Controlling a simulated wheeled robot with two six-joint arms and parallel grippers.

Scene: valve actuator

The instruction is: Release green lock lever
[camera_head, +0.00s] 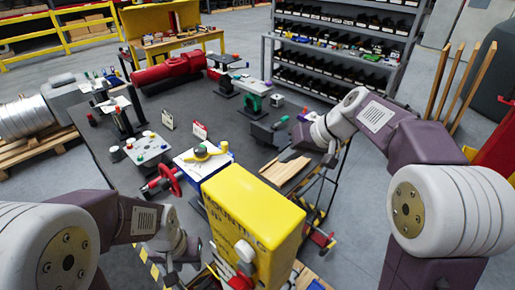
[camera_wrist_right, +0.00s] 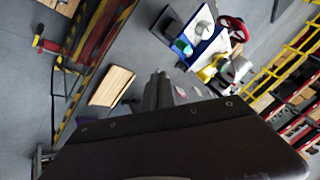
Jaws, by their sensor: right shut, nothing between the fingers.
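The valve actuator (camera_head: 203,154) has a blue and white base, a yellow part and a dark green knob (camera_head: 200,151) on top. It stands on the dark bench left of centre in the head view. In the right wrist view, the actuator (camera_wrist_right: 205,42) and a green piece (camera_wrist_right: 183,47) show at upper right, ahead of the fingers. I cannot make out a lever shape clearly. My right gripper (camera_wrist_right: 160,88) is shut and empty, apart from the actuator and to its right in the head view. My left gripper (camera_head: 176,250) is low at left; its fingers are unclear.
A yellow box (camera_head: 252,208) stands in front of the actuator. A red handwheel (camera_head: 169,180) is at its left. A wooden board (camera_head: 286,170) lies at the bench's right edge. A green device (camera_head: 254,88) and a red pipe body (camera_head: 170,70) stand further back.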

